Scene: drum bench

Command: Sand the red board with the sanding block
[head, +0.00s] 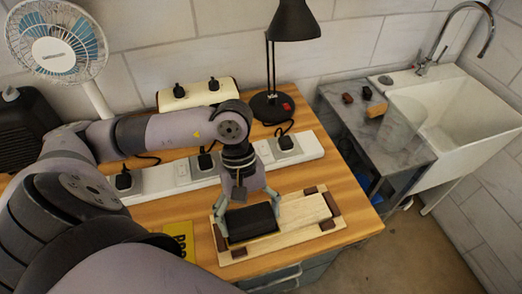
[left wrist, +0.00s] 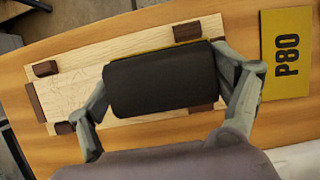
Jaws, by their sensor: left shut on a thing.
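My left gripper (head: 250,221) is shut on a black sanding block (head: 251,222), with one finger at each end of it. In the left wrist view the block (left wrist: 160,82) shows a thin yellow edge along its far side. Below it is a pale wooden board (head: 305,213) held among dark brown corner blocks; no red board is visible. The block is over the board's left end in the head view. The board (left wrist: 75,90) shows bare to the left in the left wrist view. I cannot tell whether block and board touch. My right gripper is not in view.
A yellow P80 sheet (left wrist: 287,53) lies beside the board. Behind stand a long white power strip (head: 182,174) with plugs and a black lamp (head: 293,22). A sink (head: 445,115) and grey side table (head: 385,148) with small blocks are at right.

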